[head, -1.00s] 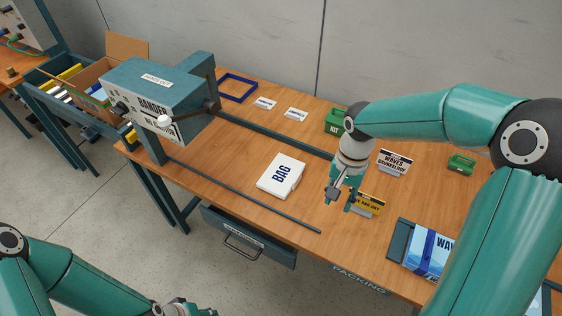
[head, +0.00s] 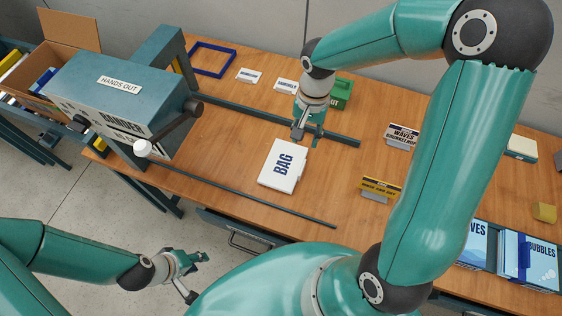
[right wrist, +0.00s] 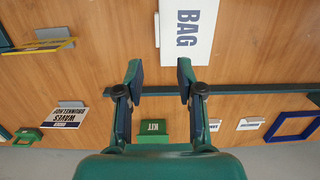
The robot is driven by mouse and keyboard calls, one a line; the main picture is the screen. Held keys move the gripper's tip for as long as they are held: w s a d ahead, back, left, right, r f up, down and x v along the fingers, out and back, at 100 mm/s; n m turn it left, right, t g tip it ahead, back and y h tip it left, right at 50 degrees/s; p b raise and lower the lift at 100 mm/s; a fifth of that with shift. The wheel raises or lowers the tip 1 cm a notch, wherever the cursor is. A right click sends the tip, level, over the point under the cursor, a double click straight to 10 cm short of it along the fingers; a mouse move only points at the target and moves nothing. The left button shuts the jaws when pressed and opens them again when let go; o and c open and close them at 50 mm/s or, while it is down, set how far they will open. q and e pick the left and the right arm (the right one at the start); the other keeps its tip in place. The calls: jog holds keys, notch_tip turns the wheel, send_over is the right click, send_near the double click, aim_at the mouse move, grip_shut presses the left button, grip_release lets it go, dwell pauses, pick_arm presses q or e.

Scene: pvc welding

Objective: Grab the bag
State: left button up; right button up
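The white bag (head: 282,168), printed "BAG", lies flat on the wooden table in the middle of the head view. In the right wrist view the bag (right wrist: 187,38) lies beyond the fingertips, its near end closer to the right-hand finger. My right gripper (head: 306,138) is open and empty just behind the bag's far end; its two fingers (right wrist: 160,72) show spread apart in the wrist view. My left gripper (head: 198,277) is open and empty, low in front of the table and away from the bag.
A bander machine (head: 120,100) stands left of the bag. Dark rails (head: 240,192) run in front of and behind it. A green kit box (head: 342,92) and small signs (head: 249,76) stand behind. A yellow sign (head: 380,187) and blue packs (head: 530,262) are to the right.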

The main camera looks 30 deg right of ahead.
notch_tip(320, 180, down, 2)
jog(key=f, duration=0.1)
jog(key=b, duration=0.3)
send_over(302, 167)
jog(key=w, duration=0.2)
jog(key=f, duration=0.5)
jog(key=shift+s+d+f, duration=0.15)
jog(key=shift+s+d, duration=0.05)
jog(key=shift+d, duration=0.15)
jog(key=shift+s+f, duration=0.25)
jog(key=shift+s, duration=0.15)
jog(key=shift+a+f+b, duration=0.1)
jog(key=shift+f+b, duration=0.2)
jog(key=shift+f, duration=0.25)
jog(key=f+b, duration=0.1)
jog(key=s+f+b, duration=0.1)
jog(key=f, duration=0.1)
jog(key=shift+a+f, duration=0.15)
jog(key=shift+f, duration=0.4)
grip_shut()
